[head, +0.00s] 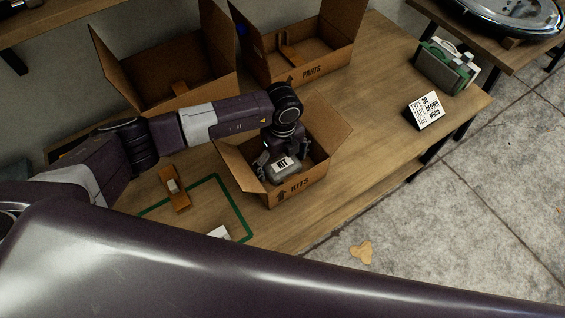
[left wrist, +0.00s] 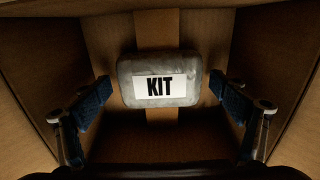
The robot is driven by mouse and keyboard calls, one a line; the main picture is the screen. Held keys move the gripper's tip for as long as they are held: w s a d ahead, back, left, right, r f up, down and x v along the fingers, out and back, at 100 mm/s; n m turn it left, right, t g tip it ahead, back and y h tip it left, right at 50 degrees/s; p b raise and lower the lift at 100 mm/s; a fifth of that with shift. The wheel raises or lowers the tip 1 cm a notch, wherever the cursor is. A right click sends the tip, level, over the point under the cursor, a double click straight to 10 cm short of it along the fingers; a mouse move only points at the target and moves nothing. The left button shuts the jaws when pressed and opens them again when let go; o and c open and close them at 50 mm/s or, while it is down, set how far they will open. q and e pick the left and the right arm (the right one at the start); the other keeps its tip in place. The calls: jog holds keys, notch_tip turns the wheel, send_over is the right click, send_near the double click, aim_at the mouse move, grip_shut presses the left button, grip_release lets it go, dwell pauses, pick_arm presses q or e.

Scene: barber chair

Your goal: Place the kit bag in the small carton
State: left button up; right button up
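The kit bag is a small grey pouch with a white KIT label. In the head view the kit bag (head: 286,174) is inside the small carton (head: 297,189), which is marked KITS and has its flaps open. In the left wrist view the kit bag (left wrist: 158,80) lies label up over the seam of the carton floor (left wrist: 215,100). My left gripper (head: 277,163) is inside the carton, above the bag. In the left wrist view its fingers (left wrist: 160,88) are spread, one on each side of the bag, with visible gaps. My right gripper is not in view.
A large open carton (head: 180,90) and a PARTS carton (head: 312,72) stand behind. A brown tape item (head: 174,190) and green tape outline (head: 236,206) are on the bench to the left. A sign card (head: 425,110) and a green-and-white item (head: 445,66) stand at right.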

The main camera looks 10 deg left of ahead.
aim_at(283, 164)
pick_arm(q)
jog(key=shift+r, duration=0.2)
notch_tip(283, 164, up, 12)
jog(key=b, duration=0.2)
dwell(0.3)
dwell(0.5)
dwell(0.7)
